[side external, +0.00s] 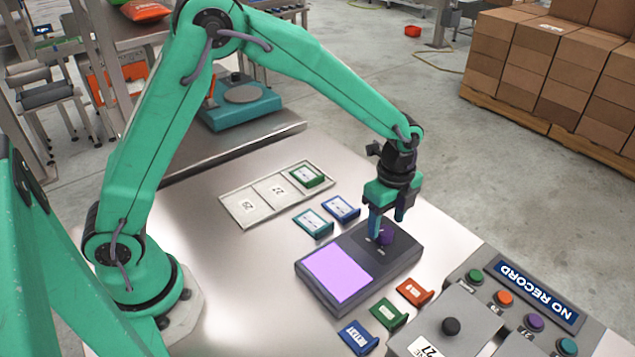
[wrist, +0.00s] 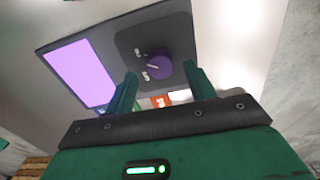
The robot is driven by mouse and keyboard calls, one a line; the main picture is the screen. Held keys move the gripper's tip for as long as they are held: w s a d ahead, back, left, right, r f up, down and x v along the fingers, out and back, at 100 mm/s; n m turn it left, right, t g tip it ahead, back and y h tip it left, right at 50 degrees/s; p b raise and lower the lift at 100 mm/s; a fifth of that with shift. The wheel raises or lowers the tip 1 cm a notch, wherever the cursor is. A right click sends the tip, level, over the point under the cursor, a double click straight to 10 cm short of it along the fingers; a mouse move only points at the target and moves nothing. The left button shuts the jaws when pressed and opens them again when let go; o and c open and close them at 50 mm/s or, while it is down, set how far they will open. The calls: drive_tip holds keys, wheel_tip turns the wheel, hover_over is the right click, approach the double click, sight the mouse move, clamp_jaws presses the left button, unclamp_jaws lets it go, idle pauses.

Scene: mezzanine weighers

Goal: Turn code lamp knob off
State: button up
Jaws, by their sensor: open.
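The code lamp is a dark box (side external: 402,262) with a lit purple panel (side external: 338,274) on its left part. Its purple knob (side external: 387,234) sits on the right part, and in the wrist view the knob (wrist: 160,65) has a pale pointer line and small labels to its left. My gripper (side external: 386,226) is above the box with its fingers at the knob, partly hiding it in the side view. In the wrist view my gripper (wrist: 159,80) is open, with its fingertips apart and the knob between and just beyond them.
Several coloured tags lie around the box, such as an orange one (side external: 415,292) and a blue one (side external: 341,208). A slotted tray (side external: 248,208) is behind. A control panel with buttons (side external: 476,277) and a "NO RECORD" sign (side external: 536,292) stands at front right.

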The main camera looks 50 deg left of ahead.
drive_tip(key=shift+f, duration=1.1)
drive_tip(key=shift+c, duration=0.4)
drive_tip(key=c, duration=0.9)
drive_tip(key=shift+n, duration=0.4)
drive_tip(key=n, duration=0.9)
drive_tip(key=shift+n, duration=2.2)
